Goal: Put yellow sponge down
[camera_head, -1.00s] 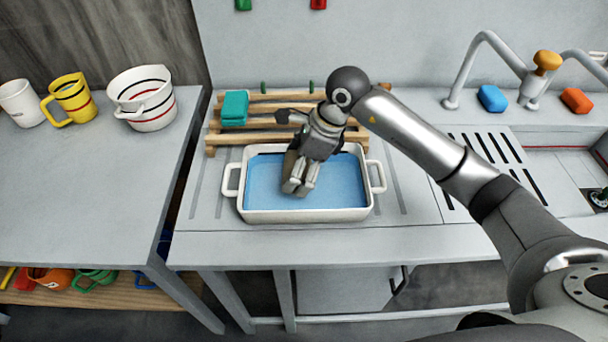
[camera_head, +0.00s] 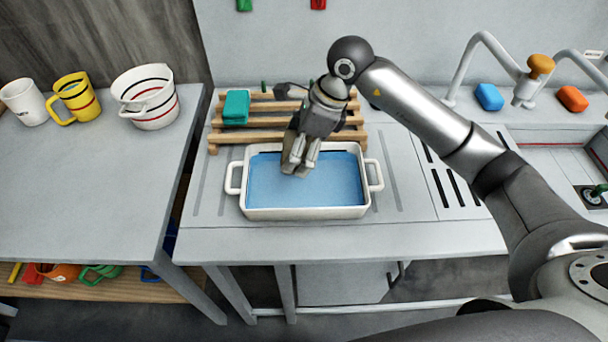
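My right gripper (camera_head: 299,170) hangs fingers-down over the back part of a white two-handled dish (camera_head: 305,213) with a blue inside. The fingers look close together, but whether they grip anything is unclear. I see no clearly yellow sponge; one could be hidden behind the fingers. A teal sponge-like block (camera_head: 236,107) lies on the left of a wooden slatted rack (camera_head: 270,120) behind the dish. A blue block (camera_head: 489,97) and an orange block (camera_head: 571,98) lie by the taps at the right. My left gripper is not in view.
A yellow-orange piece (camera_head: 540,66) sits atop a tap (camera_head: 525,92). A white cup (camera_head: 24,102), a yellow mug (camera_head: 75,98) and a striped white pot (camera_head: 147,97) stand on the left counter. The counter (camera_head: 210,195) left of the dish is clear.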

